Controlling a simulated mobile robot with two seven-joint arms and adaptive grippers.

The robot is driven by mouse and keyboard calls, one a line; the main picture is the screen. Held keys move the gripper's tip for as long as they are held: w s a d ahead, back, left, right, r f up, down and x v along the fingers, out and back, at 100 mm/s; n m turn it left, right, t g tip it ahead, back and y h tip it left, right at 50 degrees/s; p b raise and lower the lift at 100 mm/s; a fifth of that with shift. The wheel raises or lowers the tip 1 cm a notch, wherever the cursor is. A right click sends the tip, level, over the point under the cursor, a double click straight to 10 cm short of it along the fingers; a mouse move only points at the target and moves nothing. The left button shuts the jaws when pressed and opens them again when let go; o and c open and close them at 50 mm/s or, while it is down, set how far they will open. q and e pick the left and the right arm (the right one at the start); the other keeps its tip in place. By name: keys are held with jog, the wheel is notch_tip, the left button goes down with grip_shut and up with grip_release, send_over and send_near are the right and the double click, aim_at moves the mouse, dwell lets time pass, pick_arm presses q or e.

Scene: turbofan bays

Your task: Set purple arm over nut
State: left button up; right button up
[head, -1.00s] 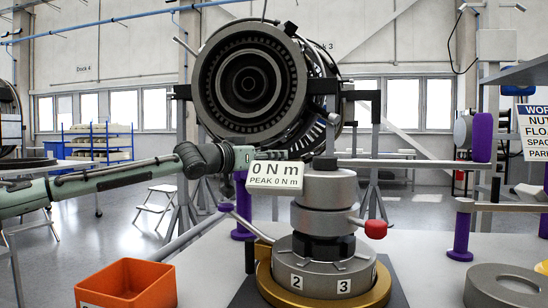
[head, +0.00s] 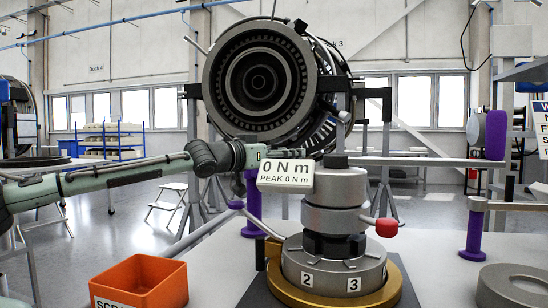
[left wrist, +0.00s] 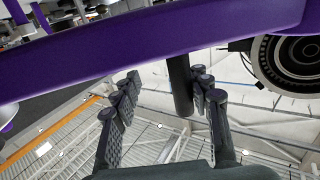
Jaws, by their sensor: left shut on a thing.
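My left gripper (head: 256,155) comes in from the left at the height of the stack's top; its fingertips are hidden behind a torque readout. A broad purple arm (left wrist: 150,45) crosses the top of that view beside the peg. In the head view this arm is mostly hidden. A grey cylindrical stack (head: 333,190) with a dark top (head: 335,160) stands right of the gripper; I cannot make out the nut. My right gripper is not in view.
The readout (head: 285,175) shows 0 N m. A red-knobbed lever (head: 387,227) sticks out right of the stack. An orange scrap bin (head: 140,282) stands front left. A large engine (head: 262,80) is behind.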

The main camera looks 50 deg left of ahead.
pick_arm(q)
jog(key=s, duration=1.1)
jog(key=shift+s+d, duration=0.3)
